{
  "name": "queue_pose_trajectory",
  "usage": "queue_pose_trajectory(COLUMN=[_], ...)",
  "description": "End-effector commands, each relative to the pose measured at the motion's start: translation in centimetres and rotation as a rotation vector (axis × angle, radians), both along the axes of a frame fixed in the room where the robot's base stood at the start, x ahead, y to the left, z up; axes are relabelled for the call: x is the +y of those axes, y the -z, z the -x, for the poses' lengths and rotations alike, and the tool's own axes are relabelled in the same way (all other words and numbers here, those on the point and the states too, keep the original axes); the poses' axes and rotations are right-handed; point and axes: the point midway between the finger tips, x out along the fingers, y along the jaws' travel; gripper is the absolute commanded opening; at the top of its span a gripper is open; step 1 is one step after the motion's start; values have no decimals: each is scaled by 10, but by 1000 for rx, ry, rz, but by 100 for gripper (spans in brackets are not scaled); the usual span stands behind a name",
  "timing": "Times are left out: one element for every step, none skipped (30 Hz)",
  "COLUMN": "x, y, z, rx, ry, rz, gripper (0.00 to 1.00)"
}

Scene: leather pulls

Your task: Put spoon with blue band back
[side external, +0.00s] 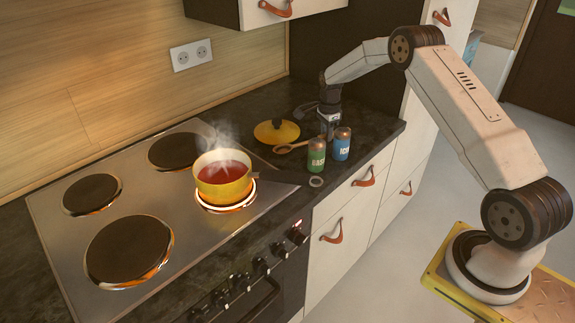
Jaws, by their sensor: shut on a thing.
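A wooden spoon (285,149) is low over the dark worktop, in front of the yellow pot lid. Its bowl points left and its handle runs right toward my gripper. No blue band can be made out on it at this size. My gripper (328,136) points down at the worktop behind the two jars. It is shut, apparently on the spoon's handle; the fingertips are small and partly hidden by the jars. I cannot tell whether the spoon touches the worktop.
A green jar (316,156) and a blue jar (341,146) stand close in front of my gripper. A yellow lid (277,131) lies behind the spoon. A steaming yellow pot (222,187) stands on a glowing burner. A small ring (316,181) lies near the front edge.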

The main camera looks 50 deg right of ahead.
Motion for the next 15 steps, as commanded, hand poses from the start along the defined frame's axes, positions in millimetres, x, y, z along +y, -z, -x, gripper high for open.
queue_pose_trajectory(x=[0, 0, 0, 0, 0, 0, 0, 0, 0, 0, 0, 0, 0, 0, 0], y=[0, 0, 0, 0, 0, 0, 0, 0, 0, 0, 0, 0, 0, 0, 0], z=[0, 0, 0, 0, 0, 0, 0, 0, 0, 0, 0, 0, 0, 0, 0], rx=[0, 0, 0, 0, 0, 0, 0, 0, 0, 0, 0, 0, 0, 0, 0], ry=[0, 0, 0, 0, 0, 0, 0, 0, 0, 0, 0, 0, 0, 0, 0], rz=[0, 0, 0, 0, 0, 0, 0, 0, 0, 0, 0, 0, 0, 0, 0], gripper=[0, 0, 0, 0, 31, 44, 53, 63, 69, 69, 69, 69, 69, 69, 69])
